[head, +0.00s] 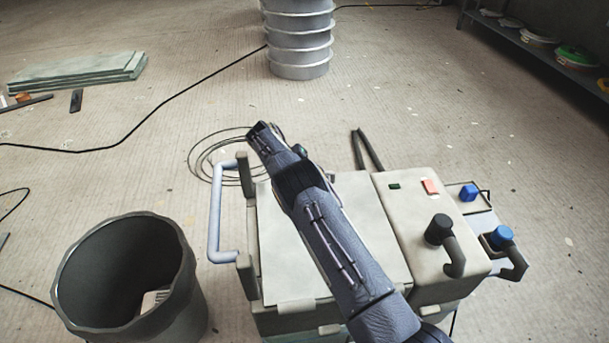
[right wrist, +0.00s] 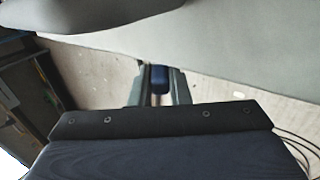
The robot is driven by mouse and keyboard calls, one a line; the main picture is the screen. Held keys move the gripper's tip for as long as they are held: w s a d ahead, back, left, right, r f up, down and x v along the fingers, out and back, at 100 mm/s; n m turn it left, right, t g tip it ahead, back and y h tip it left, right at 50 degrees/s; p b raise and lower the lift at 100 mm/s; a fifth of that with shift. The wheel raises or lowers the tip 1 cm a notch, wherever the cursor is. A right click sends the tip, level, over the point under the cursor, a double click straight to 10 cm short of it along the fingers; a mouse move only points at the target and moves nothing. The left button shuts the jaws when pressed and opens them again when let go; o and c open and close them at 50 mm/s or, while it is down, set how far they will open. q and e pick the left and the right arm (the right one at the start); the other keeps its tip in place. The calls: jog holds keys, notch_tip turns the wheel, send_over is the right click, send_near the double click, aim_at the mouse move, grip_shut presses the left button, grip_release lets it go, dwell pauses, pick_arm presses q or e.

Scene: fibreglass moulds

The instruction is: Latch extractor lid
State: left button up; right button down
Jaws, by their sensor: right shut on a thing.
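The extractor is a beige box with a flat pale lid (head: 385,235) that lies down on its top. My right arm reaches across the lid from the bottom right, and hides part of it. My right gripper (head: 262,130) is at the far left end of the arm, around the lid's far side. In the right wrist view, the right gripper (right wrist: 159,88) is shut on a small dark blue piece (right wrist: 160,78), beside a pale surface. Whether this piece is a latch cannot be told. The lid's far edge is partly hidden by my arm. My left gripper is out of view.
A grey bin (head: 125,270) stands left of the extractor, near its bar handle (head: 215,215). A raised housing (head: 425,215) with a red switch and hose fittings is on the right. A ribbed duct (head: 298,40) stands behind. A cable crosses the mostly clear floor.

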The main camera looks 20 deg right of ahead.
jog(key=c, duration=1.4)
grip_release()
jog(key=shift+o, duration=0.2)
jog(key=shift+r, duration=0.1)
jog(key=p+v, duration=0.2)
jog(key=v, duration=0.5)
jog(key=shift+a+r, duration=0.2)
jog(key=shift+r, duration=0.05)
